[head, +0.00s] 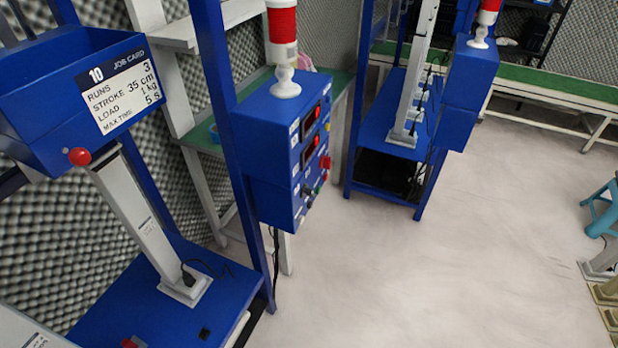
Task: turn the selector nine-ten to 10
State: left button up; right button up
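A blue control box (272,148) hangs on the blue frame left of centre. Its panel faces right and is seen at a steep angle, with two red-lit displays (310,124), several small knobs or buttons (308,190) and a red button (326,162). I cannot tell which control is selector nine-ten or where it points. A job card (117,88) on the left blue bin is headed 10 and reads runs 3, stroke 35 cm, load 1 kg, max time 5 s. Neither of my grippers is in view.
A red beacon (283,22) stands on the box. A pale column (138,212) rises from a blue base (165,305) below the bin, near a red button (80,156). Another blue rig (400,120) stands behind. The pale floor (450,260) is clear; a teal stool (602,208) is far right.

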aim_at(305, 191)
jog(key=u, duration=0.25)
jog(key=k, duration=0.4)
jog(key=z, duration=1.1)
jog(key=i, duration=0.65)
jog(key=u, duration=0.55)
jog(key=i, duration=0.45)
jog(key=u, duration=0.55)
